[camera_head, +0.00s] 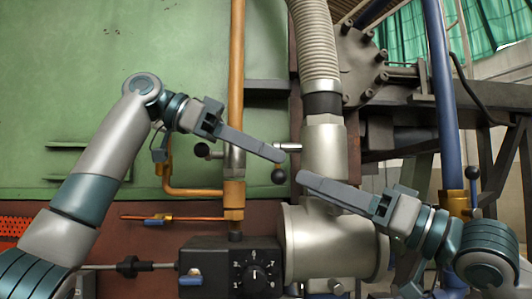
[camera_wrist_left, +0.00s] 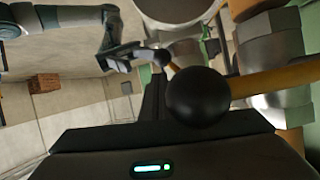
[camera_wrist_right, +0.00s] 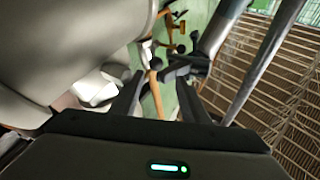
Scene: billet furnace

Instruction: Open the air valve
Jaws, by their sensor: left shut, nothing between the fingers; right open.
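A silver vertical pipe body (camera_head: 324,150) hangs under a ribbed hose, with a short silver rod (camera_head: 288,147) on its left side. A black ball knob (camera_head: 278,176) shows just below my left fingertips. I cannot tell which fitting is the air valve. My left gripper (camera_head: 281,156) is shut and empty, reaching across the orange pipe towards the silver body. In the left wrist view a black ball (camera_wrist_left: 198,97) is close to the fingers and partly covers them; contact cannot be told. My right gripper (camera_head: 301,178) is open and empty before the silver body.
A vertical orange pipe (camera_head: 236,80) has another black ball (camera_head: 202,150) beside it. A black dial box (camera_head: 250,272) stands below. A large silver cylinder (camera_head: 330,250) lies low in the middle. A blue pipe (camera_head: 440,80) stands at the right.

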